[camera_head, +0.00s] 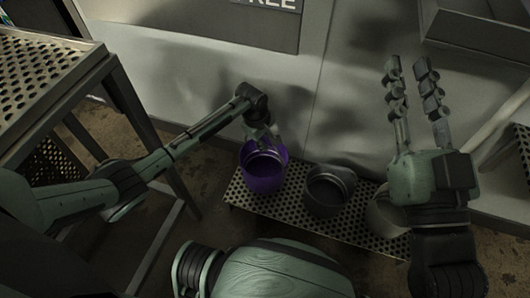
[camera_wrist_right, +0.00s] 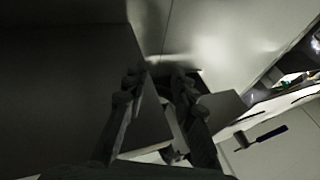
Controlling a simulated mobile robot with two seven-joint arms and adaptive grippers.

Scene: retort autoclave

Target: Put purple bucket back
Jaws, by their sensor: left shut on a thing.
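The purple bucket (camera_head: 263,177) is upright at the left end of a low perforated shelf (camera_head: 300,208) against the wall in the head view. My left gripper (camera_head: 264,140) is shut on its upper part from above; the fingers partly hide the far rim. I cannot tell whether the bucket's base touches the shelf. My right gripper (camera_head: 411,75) is raised at the right, with its two fingers apart and nothing between them. In the right wrist view its fingers (camera_wrist_right: 158,85) also show, empty.
A dark grey bucket (camera_head: 329,191) stands right of the purple one, and a paler bucket (camera_head: 383,217) is partly hidden behind my right arm. A perforated metal table (camera_head: 40,75) is at the left. In the right wrist view a dark-handled tool (camera_wrist_right: 262,137) lies at the right.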

